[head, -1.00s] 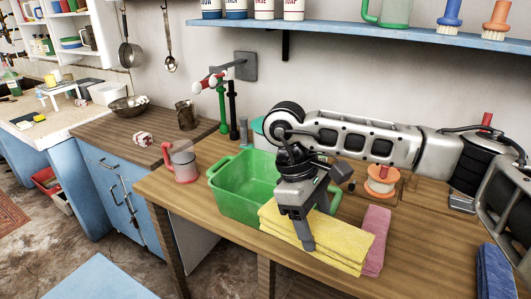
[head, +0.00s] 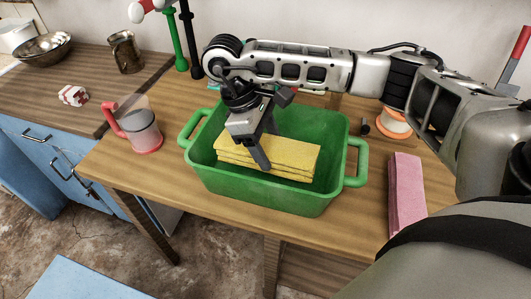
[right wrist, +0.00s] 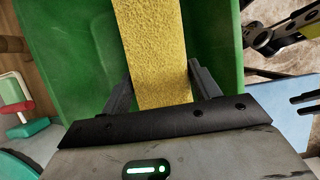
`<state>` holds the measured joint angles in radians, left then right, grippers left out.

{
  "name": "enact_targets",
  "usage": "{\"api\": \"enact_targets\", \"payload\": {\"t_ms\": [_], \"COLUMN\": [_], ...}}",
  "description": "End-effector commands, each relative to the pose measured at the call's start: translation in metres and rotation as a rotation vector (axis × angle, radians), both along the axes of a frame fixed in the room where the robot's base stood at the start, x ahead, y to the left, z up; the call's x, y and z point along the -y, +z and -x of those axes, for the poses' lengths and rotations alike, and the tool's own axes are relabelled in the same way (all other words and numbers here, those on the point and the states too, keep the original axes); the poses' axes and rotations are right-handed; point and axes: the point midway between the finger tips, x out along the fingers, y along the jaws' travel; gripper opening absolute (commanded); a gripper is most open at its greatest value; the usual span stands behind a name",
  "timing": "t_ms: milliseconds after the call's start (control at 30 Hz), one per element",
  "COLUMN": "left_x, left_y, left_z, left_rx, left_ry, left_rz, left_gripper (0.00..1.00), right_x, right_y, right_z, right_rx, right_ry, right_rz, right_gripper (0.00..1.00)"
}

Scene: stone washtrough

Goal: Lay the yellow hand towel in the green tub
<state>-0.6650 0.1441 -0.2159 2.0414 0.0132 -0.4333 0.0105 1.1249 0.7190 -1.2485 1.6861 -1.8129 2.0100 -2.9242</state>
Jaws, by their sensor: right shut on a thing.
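The green tub (head: 265,195) stands on the wooden table, open side up, with a handle at each end. The folded yellow hand towel (head: 290,156) is inside the tub, lying roughly level within its walls. The tub's front wall hides its underside, so I cannot tell whether it touches the bottom. My right gripper (head: 263,146) reaches into the tub from above and is shut on the towel near its left part. In the right wrist view the towel (right wrist: 155,45) runs between the two fingers, with the tub's green wall (right wrist: 75,60) around it. My left gripper is not in the head view.
A pink folded towel (head: 405,195) lies right of the tub. A clear jug with a red handle (head: 143,130) stands to the left. An orange-and-white spool (head: 394,122) is behind on the right. Bare tabletop shows left and in front of the tub.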

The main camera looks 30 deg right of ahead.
Motion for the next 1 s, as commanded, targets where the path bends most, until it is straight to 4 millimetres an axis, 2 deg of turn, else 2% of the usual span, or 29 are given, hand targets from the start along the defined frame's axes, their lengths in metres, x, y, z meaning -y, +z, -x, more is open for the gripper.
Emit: {"api": "enact_targets", "payload": {"t_ms": [33,200,467,867,900,933,1000], "left_x": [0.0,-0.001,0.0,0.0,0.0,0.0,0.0], "left_y": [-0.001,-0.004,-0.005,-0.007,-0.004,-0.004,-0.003], "left_z": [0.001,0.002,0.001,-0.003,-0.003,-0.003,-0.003], "left_rx": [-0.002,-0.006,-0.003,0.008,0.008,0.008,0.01], "left_ry": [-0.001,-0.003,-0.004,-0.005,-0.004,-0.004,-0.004], "left_rz": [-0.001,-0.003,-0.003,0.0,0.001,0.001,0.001], "left_gripper": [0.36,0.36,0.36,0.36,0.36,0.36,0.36], "right_x": [-0.001,-0.001,0.0,0.0,0.0,0.0,0.0], "right_y": [-0.009,-0.024,-0.059,-0.066,-0.064,-0.064,-0.064], "right_z": [0.001,0.0,0.0,0.0,0.0,0.0,0.0], "right_rx": [-0.004,0.0,-0.002,0.002,0.002,0.001,0.001], "right_ry": [0.0,0.0,-0.001,0.0,-0.001,0.0,0.0], "right_rz": [-0.003,-0.001,-0.001,0.001,0.0,0.0,0.0], "right_gripper": [0.35,0.35,0.35,0.35,0.73,0.81,0.83]}}
